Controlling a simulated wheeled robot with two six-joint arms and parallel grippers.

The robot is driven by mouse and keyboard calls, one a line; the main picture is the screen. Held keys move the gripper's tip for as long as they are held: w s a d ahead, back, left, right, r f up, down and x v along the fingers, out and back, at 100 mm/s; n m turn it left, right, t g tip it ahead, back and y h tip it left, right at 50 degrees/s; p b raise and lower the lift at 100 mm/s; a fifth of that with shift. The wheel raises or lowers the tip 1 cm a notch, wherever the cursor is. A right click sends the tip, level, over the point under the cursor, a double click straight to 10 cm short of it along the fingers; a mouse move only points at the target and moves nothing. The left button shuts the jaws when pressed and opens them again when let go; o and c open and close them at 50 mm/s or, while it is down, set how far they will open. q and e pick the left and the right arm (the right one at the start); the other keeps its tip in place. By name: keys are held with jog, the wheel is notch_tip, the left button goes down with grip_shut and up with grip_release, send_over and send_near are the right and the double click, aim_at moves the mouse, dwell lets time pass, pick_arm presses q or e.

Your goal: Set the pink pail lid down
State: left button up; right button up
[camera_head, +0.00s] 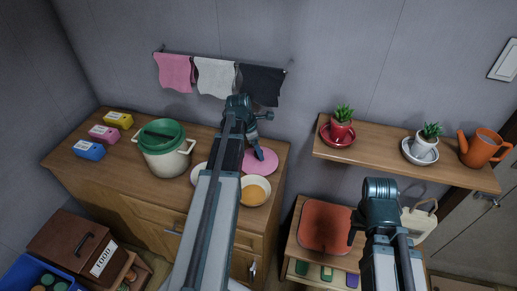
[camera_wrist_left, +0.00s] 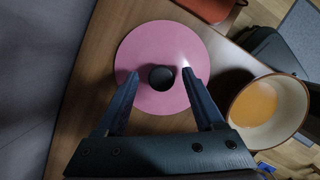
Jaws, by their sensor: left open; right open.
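The pink pail lid (camera_head: 264,167) lies flat on the wooden counter, near its right end. It is a round pink disc with a dark knob in the left wrist view (camera_wrist_left: 150,45). My left gripper (camera_head: 257,152) is above the lid, open, with one finger on each side of the knob (camera_wrist_left: 161,78). The fingers stand apart from the knob with a gap on both sides. My right gripper (camera_head: 358,222) is away to the right, over the low cabinet; it is open and seems empty, its fingers partly hidden.
A bowl with orange contents (camera_head: 254,191) stands close in front of the lid, and another pale bowl (camera_head: 198,174) is partly behind my left arm. A wall shelf (camera_head: 385,154) holds potted plants. Cloths (camera_head: 215,76) hang above.

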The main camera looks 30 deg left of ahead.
aim_at(251, 160)
pick_arm(q)
jog(key=p+v, duration=0.9)
jog(key=v, duration=0.1)
jog(key=shift+r, duration=0.25)
jog(key=shift+s, duration=0.1)
jog(key=s+d+m+y, duration=0.1)
jog(key=s+d+m, duration=0.3)
jog(key=d+m, duration=0.6)
jog(key=s+d+m+g+y, duration=0.1)
jog(key=s+d+m, duration=0.4)
jog(key=d+m, duration=0.6)
jog(key=s+d+m+g+y, duration=0.1)
jog(key=s+d+m, duration=0.4)
jog(key=d+m, duration=0.5)
jog(key=shift+d+f, duration=0.35)
jog(key=shift+d, duration=0.4)
